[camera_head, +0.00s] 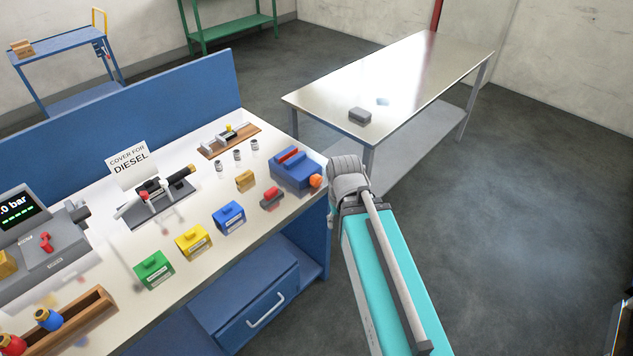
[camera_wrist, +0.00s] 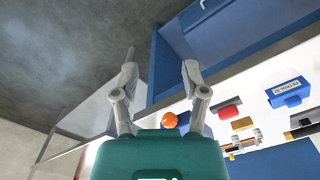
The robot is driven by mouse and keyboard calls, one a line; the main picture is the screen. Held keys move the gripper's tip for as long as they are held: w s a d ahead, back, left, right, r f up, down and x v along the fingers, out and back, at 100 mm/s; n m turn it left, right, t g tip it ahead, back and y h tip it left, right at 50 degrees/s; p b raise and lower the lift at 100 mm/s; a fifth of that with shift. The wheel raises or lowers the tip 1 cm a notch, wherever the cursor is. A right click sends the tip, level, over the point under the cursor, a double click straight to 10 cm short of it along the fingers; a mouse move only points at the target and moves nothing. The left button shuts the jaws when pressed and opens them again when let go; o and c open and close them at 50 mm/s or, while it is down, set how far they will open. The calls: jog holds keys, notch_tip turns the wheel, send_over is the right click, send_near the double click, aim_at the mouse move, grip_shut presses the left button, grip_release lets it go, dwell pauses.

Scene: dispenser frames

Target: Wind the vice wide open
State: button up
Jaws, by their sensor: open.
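The vice (camera_head: 292,170) is a blue block with a red strip on top, at the near right corner of the white workbench. How far the vice's jaws are apart cannot be made out. My gripper (camera_wrist: 158,62) is open and empty, its two fingers spread and apart from the knob. In the head view my arm hides most of it, just right of the knob.
Blue, yellow and green boxes line the bench front (camera_head: 193,240), with a small red-topped item (camera_head: 271,197) near the vice. A blue drawer (camera_head: 255,300) is below. A steel table (camera_head: 415,75) stands behind, with a grey block (camera_head: 360,116).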

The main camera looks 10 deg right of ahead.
jog(key=o, duration=0.5)
jog(key=shift+w+a+f, duration=0.1)
jog(key=shift+f, duration=0.1)
jog(key=shift+o, duration=0.5)
jog(key=shift+w+f+b, duration=0.1)
jog(key=shift+f+b, duration=0.2)
jog(key=shift+b, duration=0.2)
jog(key=m+t+y+b, duration=1.1)
jog(key=m+t+b, duration=0.4)
jog(key=m+b, duration=1.45)
send_near(319, 183)
jog(key=v, duration=0.3)
jog(key=shift+w+a+r+b, duration=0.15)
jog(key=shift+r+b, duration=0.25)
jog(key=shift+r, duration=0.1)
jog(key=shift+w+g, duration=0.15)
jog(key=shift+g, duration=0.15)
jog(key=x, duration=1.3)
jog(key=shift+w+a+f, duration=0.1)
jog(key=shift+w+a, duration=0.05)
jog(key=shift+w, duration=0.05)
